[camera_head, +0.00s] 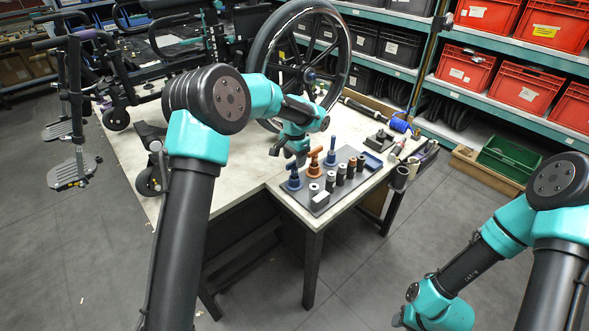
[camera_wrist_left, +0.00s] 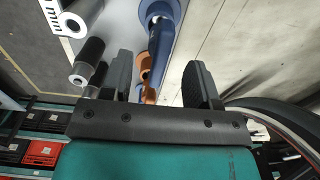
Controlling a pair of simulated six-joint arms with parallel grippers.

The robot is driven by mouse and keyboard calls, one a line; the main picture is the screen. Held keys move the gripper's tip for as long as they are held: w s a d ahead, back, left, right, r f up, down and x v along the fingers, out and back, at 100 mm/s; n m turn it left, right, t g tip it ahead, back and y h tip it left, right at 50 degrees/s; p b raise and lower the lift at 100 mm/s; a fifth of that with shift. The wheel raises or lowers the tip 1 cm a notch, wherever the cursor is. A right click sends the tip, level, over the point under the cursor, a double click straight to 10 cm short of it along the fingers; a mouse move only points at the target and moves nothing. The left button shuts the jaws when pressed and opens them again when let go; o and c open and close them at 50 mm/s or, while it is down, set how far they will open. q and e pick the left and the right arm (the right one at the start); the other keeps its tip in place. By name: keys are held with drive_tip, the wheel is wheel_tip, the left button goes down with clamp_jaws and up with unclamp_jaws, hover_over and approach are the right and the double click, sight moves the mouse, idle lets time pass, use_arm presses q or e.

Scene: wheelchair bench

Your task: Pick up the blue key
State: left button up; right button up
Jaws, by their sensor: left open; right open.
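Two blue T-handled keys stand on a dark tray (camera_head: 318,211) at the bench corner, with an orange key (camera_head: 313,168) between them. The nearer, darker blue key (camera_head: 293,182) is just below my left gripper (camera_head: 296,160); the other blue key (camera_head: 331,157) is further back. In the left wrist view, a blue key (camera_wrist_left: 160,45) lies ahead of the open left gripper (camera_wrist_left: 160,80), in the gap between its fingers, and the orange key (camera_wrist_left: 148,93) shows partly behind. No contact is visible.
Several black and grey cylinders (camera_head: 340,175) stand beside the keys on the tray. A large wheel (camera_head: 300,65) rises behind my left arm. Shelves with red crates (camera_head: 525,88) stand behind.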

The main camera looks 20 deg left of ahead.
sight(295, 169)
use_arm(q)
drive_tip(key=shift+s+f, duration=0.1)
drive_tip(key=shift+f, duration=2.5)
clamp_jaws()
